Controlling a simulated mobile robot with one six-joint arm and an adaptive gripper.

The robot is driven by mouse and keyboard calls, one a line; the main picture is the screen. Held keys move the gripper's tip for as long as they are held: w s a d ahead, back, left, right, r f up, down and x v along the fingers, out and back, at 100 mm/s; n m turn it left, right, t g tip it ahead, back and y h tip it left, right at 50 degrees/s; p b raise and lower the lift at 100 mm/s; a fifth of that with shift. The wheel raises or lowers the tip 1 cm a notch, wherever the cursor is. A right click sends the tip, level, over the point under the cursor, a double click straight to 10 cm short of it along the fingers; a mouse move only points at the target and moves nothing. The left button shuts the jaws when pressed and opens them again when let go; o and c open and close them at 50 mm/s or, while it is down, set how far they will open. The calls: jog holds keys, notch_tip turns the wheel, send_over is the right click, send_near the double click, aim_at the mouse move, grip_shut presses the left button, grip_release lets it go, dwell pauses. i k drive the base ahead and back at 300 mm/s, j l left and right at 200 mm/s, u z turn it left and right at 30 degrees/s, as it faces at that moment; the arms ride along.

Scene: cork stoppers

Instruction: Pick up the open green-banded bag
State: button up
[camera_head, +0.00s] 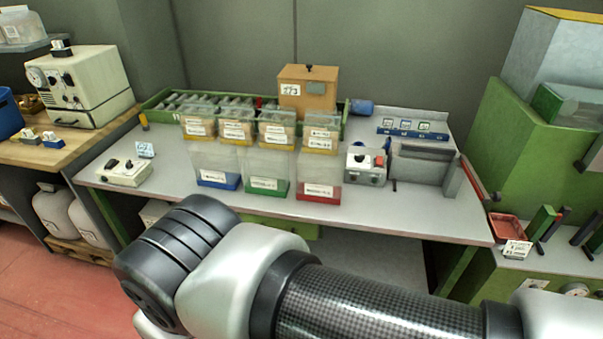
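The green-banded bag (267,165) stands upright on the grey table in the head view. It is clear, with a green band and a white label at its bottom front. It is the middle one of three similar bags. A blue-banded bag (214,160) stands to its left and a red-banded bag (319,168) to its right. The green-banded bag's top looks open, but the cork-filled containers behind make its rim hard to read. My arm crosses the foreground below the table's front edge. My gripper is not in view.
Several labelled cork-filled containers (238,128) stand close behind the bags. A small control box (125,173) sits at the left. The table (165,180) is bare between it and the bags.

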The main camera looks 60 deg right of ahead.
aim_at(266, 170)
jog(key=z, duration=1.65)
